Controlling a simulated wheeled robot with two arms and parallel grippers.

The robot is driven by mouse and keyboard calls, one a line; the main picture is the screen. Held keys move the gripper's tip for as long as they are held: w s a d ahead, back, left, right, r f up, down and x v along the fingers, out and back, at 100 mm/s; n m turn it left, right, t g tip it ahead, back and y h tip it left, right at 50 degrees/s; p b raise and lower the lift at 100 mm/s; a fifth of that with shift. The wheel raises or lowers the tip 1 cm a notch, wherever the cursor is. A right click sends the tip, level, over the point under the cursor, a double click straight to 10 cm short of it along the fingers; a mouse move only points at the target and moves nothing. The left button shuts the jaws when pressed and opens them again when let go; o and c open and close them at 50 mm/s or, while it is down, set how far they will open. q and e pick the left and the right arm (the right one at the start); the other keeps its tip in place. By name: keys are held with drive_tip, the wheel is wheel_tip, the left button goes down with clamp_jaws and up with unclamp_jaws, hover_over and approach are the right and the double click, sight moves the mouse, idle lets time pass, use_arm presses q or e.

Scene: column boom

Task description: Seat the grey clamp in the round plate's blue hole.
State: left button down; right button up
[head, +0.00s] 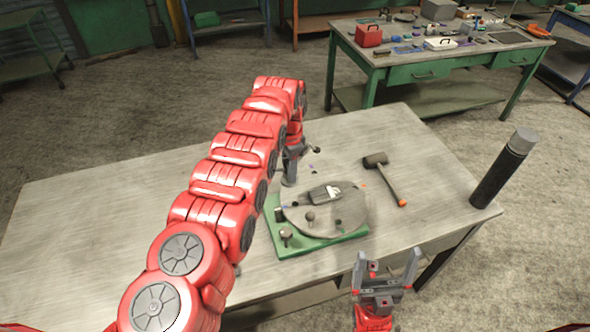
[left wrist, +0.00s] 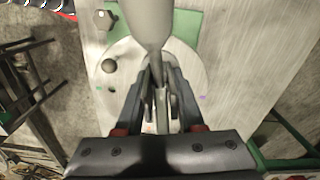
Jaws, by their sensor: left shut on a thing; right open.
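The round grey plate (head: 352,210) lies on a green base (head: 325,242). It also shows beneath my gripper in the left wrist view (left wrist: 190,70). My left gripper (head: 290,178) points down near the plate's left far side. It is shut on the grey clamp (left wrist: 147,25), whose tapered part fills the top middle of the left wrist view. In the head view the held clamp is mostly hidden. A small bluish mark (head: 284,207) shows at the plate's left edge; I cannot tell if it is the blue hole. My right gripper (head: 388,258) is open and empty at the table's near edge.
A grey block (head: 325,193) and a round knob (head: 310,216) stand on the plate. A bolt (head: 286,236) stands on the base's near left corner. A hammer (head: 385,178) lies to the right. A black cylinder (head: 504,168) stands at the right edge. The table's left is clear.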

sight(295, 184)
use_arm(q)
drive_tip(key=shift+d+m+p, duration=0.25)
drive_tip(key=shift+m+p, duration=0.15)
drive_tip(key=shift+p, duration=0.05)
drive_tip(key=shift+s+d+r+p, duration=0.15)
drive_tip(key=shift+r+p, duration=0.1)
drive_tip(key=shift+p, duration=0.15)
drive_tip(key=shift+d+m, duration=0.2)
drive_tip(key=shift+m, duration=0.2)
drive_tip(key=shift+s+d+f+p, duration=0.1)
drive_tip(key=shift+d+f+p, duration=0.05)
drive_tip(key=shift+p, duration=0.15)
drive_tip(key=shift+m, duration=0.3)
wheel_tip(295, 184, down, 6)
drive_tip(key=b, duration=0.5)
drive_tip(key=shift+f, duration=0.15)
